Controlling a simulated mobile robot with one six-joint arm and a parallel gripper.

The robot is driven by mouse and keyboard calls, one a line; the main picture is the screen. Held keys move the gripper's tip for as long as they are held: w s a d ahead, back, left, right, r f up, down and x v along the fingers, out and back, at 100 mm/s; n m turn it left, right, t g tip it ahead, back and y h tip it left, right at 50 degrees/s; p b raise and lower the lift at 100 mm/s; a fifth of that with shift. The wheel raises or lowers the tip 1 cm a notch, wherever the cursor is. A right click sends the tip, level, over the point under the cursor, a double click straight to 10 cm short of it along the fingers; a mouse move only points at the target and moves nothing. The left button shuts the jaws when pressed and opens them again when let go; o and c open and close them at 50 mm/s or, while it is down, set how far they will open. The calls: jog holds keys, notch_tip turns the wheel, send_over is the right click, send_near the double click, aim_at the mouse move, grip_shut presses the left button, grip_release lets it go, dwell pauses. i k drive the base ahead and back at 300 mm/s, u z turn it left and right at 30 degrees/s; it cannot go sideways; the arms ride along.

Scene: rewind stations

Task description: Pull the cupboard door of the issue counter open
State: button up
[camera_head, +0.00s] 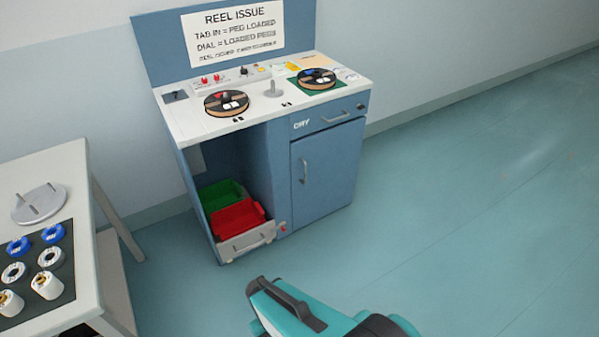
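The issue counter (283,118) is a blue cabinet with a white top, standing against the wall under a "REEL ISSUE" sign (233,33). Its cupboard door (333,170) is a blue panel at the lower right of the front. The door looks shut, flush with the frame. A slim vertical handle (304,171) sits near the door's left edge. A drawer (330,120) with a horizontal handle lies above the door and looks closed. Teal and dark parts of my own body show at the bottom, apart from the counter. My gripper's fingers are not visible.
A green bin (220,192) and a red bin (238,217) sit in the open bay left of the door. Two reels (226,103) (317,78) lie on the counter top. A white table (60,165) with spools stands at left. Floor before and right of the door is clear.

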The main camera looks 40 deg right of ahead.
aim_at(324, 165)
jog(key=z, duration=0.05)
jog(key=i, duration=0.95)
jog(key=u, duration=0.15)
jog(key=k, duration=0.9)
jog(key=z, duration=0.15)
jog(key=i, duration=0.55)
jog(key=u, duration=0.05)
